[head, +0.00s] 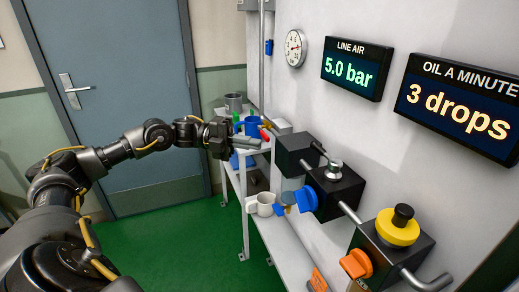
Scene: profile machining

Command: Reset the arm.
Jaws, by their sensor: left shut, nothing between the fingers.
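My left arm reaches in from the lower left, across the front of the door. Its gripper (250,142) is shut and empty, pointing right. In the picture it overlaps the shelf unit along the wall; whether it touches anything there I cannot tell. It hides part of the shelf and some of the things on it. My right gripper is not in view.
The green floor (190,240) is clear.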

